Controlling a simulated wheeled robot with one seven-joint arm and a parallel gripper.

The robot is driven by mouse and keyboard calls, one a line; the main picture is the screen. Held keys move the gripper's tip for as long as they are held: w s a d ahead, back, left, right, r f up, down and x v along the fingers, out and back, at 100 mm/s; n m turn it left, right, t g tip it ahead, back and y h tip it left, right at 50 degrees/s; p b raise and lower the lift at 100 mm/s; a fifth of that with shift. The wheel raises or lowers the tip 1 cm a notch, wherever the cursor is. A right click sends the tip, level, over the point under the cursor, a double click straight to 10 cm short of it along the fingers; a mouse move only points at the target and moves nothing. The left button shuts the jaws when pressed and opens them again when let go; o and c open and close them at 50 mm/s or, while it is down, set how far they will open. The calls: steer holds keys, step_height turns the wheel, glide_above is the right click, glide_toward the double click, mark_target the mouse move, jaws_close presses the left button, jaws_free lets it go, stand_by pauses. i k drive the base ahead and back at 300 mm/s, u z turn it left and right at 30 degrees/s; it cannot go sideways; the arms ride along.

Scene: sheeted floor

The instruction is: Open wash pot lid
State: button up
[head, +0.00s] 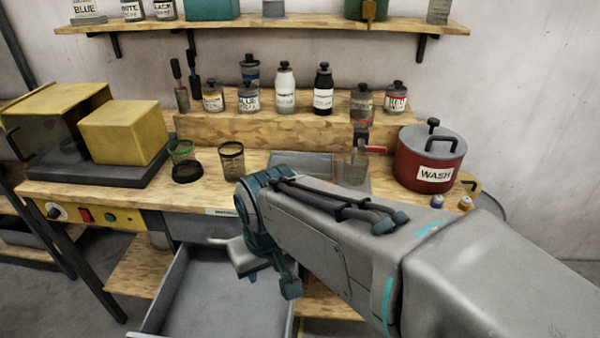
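The wash pot (418,172) is dark red with a white "WASH" label and stands at the right end of the workbench. Its grey lid (420,139) sits on top, seemingly closed, with a black bar handle and a black upright knob. My arm reaches in from the lower right and passes in front of the bench. My gripper (266,272) is at the arm's far end, low over the open drawer, well left of and below the pot. It is partly hidden by my own arm, and its finger opening is unclear. I see nothing held in it.
The open drawer (212,290) juts out from the bench front. Labelled bottles (285,90) stand on a wooden riser (270,130).

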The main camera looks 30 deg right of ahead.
mark_target(444, 144)
steer(key=z, duration=2.35)
steer(key=i, duration=0.35)
steer(key=u, duration=0.05)
